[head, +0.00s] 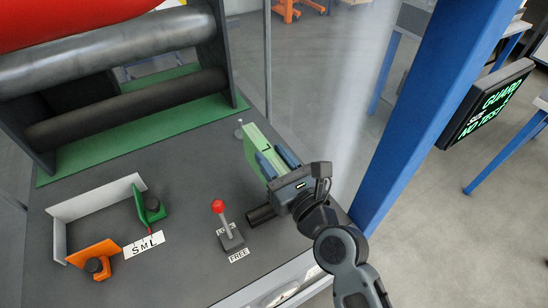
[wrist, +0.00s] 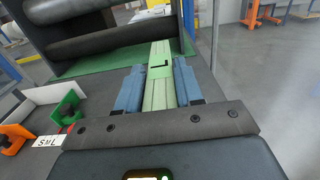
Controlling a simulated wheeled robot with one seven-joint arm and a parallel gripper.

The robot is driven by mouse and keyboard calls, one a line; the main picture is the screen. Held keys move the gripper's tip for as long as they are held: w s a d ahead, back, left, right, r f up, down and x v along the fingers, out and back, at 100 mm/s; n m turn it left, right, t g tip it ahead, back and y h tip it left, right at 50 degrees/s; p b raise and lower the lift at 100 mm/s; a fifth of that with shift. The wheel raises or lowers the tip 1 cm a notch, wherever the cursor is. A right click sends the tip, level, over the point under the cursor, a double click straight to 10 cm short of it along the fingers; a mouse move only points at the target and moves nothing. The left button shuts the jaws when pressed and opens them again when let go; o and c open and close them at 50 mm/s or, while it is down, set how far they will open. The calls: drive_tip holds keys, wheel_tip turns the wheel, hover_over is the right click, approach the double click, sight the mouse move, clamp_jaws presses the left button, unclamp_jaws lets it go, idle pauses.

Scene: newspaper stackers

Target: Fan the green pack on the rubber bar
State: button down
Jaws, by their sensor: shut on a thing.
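The green pack (head: 258,145) is a bundle of light green strips with a darker green band marked L. My gripper (head: 277,163) is shut on it, with one blue finger along each side. The wrist view shows the pack (wrist: 161,60) sticking out forward between the fingers of my gripper (wrist: 159,82), toward the rollers. A dark, matte bar (head: 128,108), likely the rubber bar, lies level between two dark side plates at the left. It also shows in the wrist view (wrist: 95,40). The pack is to its right in the head view, apart from it.
A grey roller (head: 105,54) is above the bar, with a red roll over it. A red-knobbed lever (head: 225,222) stands by FREE. Green (head: 152,207) and orange (head: 95,258) holders sit by a white angled fence (head: 95,202). A blue post (head: 415,95) rises at right.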

sight(282, 174)
drive_tip(key=shift+f+b, duration=0.45)
drive_tip(key=shift+f, duration=0.05)
idle(0.4)
drive_tip(key=shift+s, duration=0.1)
drive_tip(key=shift+s+d, duration=0.4)
drive_tip(key=shift+s, duration=0.15)
drive_tip(key=shift+s+d+f, duration=0.1)
drive_tip(key=shift+s+d, duration=0.3)
drive_tip(key=shift+s, duration=0.15)
drive_tip(key=shift+s, duration=0.1)
drive_tip(key=shift+s+d, duration=0.4)
drive_tip(key=shift+s, duration=0.15)
drive_tip(key=shift+s+f, duration=0.1)
drive_tip(key=shift+s+d, duration=0.45)
drive_tip(key=shift+s, duration=0.05)
